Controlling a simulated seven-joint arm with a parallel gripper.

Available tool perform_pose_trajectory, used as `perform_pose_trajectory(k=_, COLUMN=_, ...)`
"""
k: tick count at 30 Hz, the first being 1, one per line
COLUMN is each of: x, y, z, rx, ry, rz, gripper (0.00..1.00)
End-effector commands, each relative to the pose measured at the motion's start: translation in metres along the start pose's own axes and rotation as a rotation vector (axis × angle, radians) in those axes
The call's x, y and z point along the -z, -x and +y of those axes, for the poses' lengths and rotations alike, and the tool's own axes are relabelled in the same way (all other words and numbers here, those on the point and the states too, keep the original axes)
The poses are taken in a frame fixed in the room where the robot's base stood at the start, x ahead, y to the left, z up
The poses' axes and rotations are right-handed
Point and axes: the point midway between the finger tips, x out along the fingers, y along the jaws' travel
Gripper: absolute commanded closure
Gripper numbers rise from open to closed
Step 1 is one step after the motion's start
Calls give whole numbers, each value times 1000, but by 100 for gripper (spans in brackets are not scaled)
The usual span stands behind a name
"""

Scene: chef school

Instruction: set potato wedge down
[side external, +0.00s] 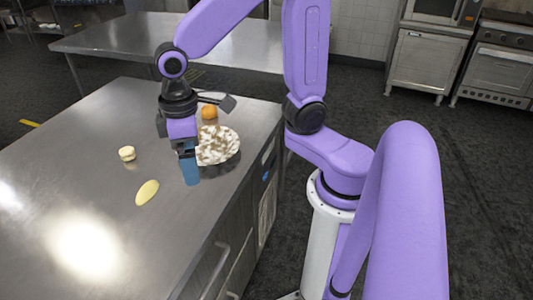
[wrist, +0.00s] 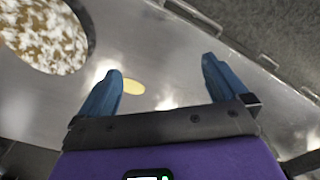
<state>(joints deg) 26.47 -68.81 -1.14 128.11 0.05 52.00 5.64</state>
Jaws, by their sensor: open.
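The potato wedge (side external: 147,192), a pale yellow elongated piece, lies flat on the steel counter, left of my gripper in the side view. It also shows in the wrist view (wrist: 133,87), just right of the left finger and apart from it. My gripper (side external: 189,175) is over the counter beside the patterned dish, with its blue fingers pointing down. In the wrist view my gripper (wrist: 162,68) has its fingers wide apart with nothing held between them.
A brown-and-white patterned dish (side external: 222,148) stands close to my gripper, and also shows at the upper left of the wrist view (wrist: 42,35). An orange (side external: 209,112) is behind it. A small cream-coloured piece (side external: 127,153) lies farther left. The counter's left and front areas are clear.

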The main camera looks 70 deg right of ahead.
Motion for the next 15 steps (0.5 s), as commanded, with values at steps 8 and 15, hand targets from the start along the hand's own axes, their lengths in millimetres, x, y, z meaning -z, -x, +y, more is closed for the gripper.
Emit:
perform_pose_trajectory(k=8, x=-76, y=4, z=-24, rx=5, ry=231, rz=8, gripper=0)
perform_pose_trajectory(k=15, x=-131, y=2, z=-36, rx=9, ry=396, rz=11, gripper=0)
